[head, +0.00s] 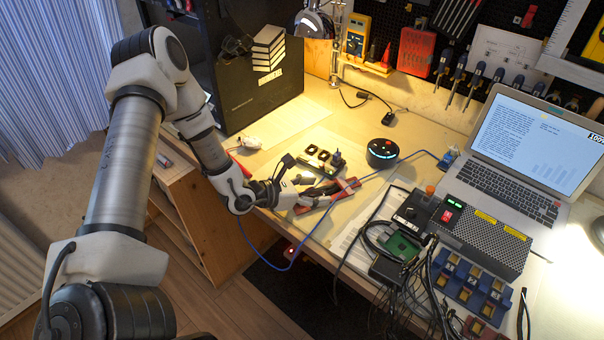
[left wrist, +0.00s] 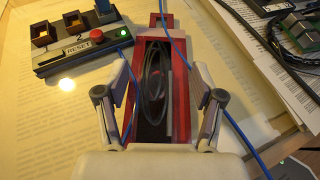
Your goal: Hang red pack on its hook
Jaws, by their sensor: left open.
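The red pack (head: 341,187), red-edged with a dark coil showing inside, lies on the bench at its near edge. It fills the middle of the left wrist view (left wrist: 165,75), with its narrow tab pointing away. My left gripper (head: 303,189) is open over the pack's near end. Its two fingers stand on either side of the pack in the left wrist view, and I cannot tell whether they touch it. The near end is hidden behind the gripper body. The pegboard (head: 398,17) is at the back; I cannot make out an empty hook. My right gripper is not in view.
A reset button box (left wrist: 85,50) sits left of the pack. A blue cable (left wrist: 180,45) crosses over or beside the pack. A round black speaker (head: 382,152), cables, a power supply (head: 470,235) and a laptop (head: 520,160) crowd the right. Another red item (head: 415,52) hangs at the pegboard.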

